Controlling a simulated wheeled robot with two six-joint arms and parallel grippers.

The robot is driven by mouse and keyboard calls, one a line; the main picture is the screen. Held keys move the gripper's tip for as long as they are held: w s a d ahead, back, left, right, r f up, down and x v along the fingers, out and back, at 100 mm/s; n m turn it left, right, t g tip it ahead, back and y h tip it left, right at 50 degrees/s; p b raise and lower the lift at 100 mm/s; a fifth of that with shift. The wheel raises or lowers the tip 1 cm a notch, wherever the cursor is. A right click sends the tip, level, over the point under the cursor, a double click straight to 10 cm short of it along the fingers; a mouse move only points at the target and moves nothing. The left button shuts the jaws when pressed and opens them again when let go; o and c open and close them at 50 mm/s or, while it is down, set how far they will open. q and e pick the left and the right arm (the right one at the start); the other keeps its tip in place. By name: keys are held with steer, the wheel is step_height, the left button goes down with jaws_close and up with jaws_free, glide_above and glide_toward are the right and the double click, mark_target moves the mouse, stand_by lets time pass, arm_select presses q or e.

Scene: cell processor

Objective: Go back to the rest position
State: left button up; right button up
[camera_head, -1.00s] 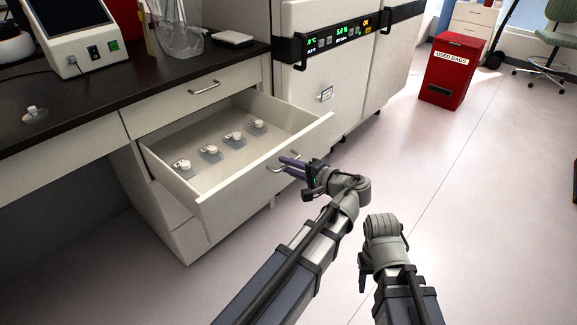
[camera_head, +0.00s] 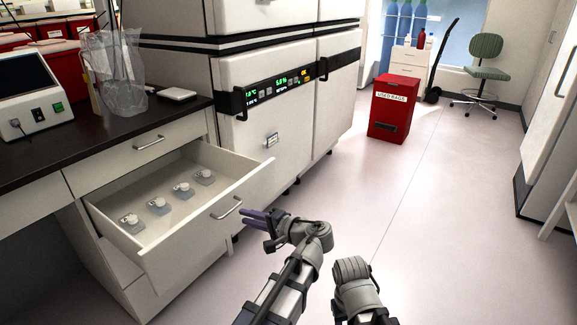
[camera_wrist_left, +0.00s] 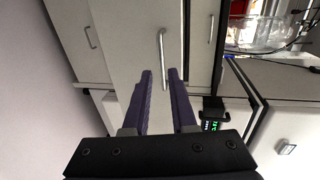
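My left gripper (camera_head: 246,218) is at the lower middle of the head view, just off the front of an open drawer. Its two purple fingers point left toward the drawer handle (camera_head: 226,208). In the left wrist view the fingers (camera_wrist_left: 161,75) stand apart with nothing between their tips, and the handle (camera_wrist_left: 162,50) lies ahead of them. The drawer (camera_head: 200,237) stands pulled out and holds several small clear pieces with white caps (camera_head: 183,188). My right arm shows at the bottom; its fingers are too hidden to read.
A dark counter (camera_head: 40,153) with a screen device (camera_head: 35,100) is at left. A white cabinet with a lit panel (camera_head: 280,87) stands behind the drawer. A red bin (camera_head: 393,115) and a green chair (camera_head: 485,55) are farther back. The floor to the right is clear.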

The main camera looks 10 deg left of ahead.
arm_select(q)
steer(key=s+d+f+g+h, duration=0.2)
steer(key=s+d+f+h, duration=0.2)
steer(key=s+f, duration=0.15)
steer(key=s+d+f+g+h, duration=0.1)
steer(key=s+d+f+h, duration=0.25)
steer(key=f, duration=0.35)
steer(key=s+d+f+g+h, duration=0.35)
steer(key=s+d+h, duration=0.25)
steer(key=s+d, duration=0.35)
step_height(320, 180, up, 29)
steer(key=w+p, duration=0.1)
steer(key=p, duration=2.9)
steer(key=shift+d+n, duration=0.25)
steer(key=shift+n, duration=0.05)
steer(key=shift+t, duration=0.25)
